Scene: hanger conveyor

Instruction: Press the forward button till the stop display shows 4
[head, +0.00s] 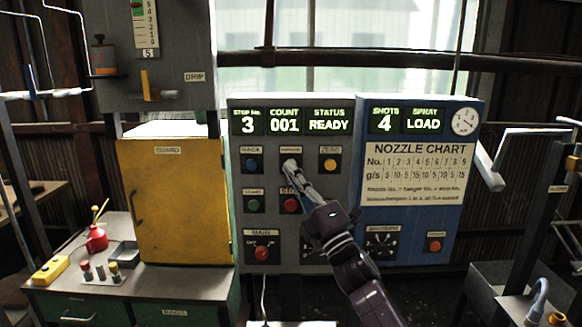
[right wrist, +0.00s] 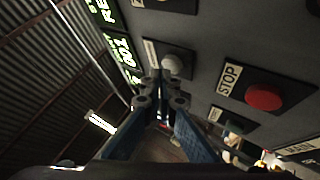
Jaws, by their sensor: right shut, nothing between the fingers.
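The stop display (head: 248,122) on the grey control panel reads 3. The forward button is the pale round one under the middle label of the top row; it shows just beyond my fingertips in the right wrist view (right wrist: 174,66). My right gripper (head: 291,170) reaches up from the lower right to this button and covers most of it in the head view. Its fingers are together and empty in the right wrist view (right wrist: 160,80). I cannot tell whether the tips touch the button. My left gripper is not in view.
The blue BACK button (head: 252,165) and yellow ZERO button (head: 330,165) flank the forward button. The red STOP button (right wrist: 264,97) lies just below it. The count display (head: 285,122) reads 001 and the status display (head: 328,121) reads READY. A yellow guard (head: 180,200) stands left.

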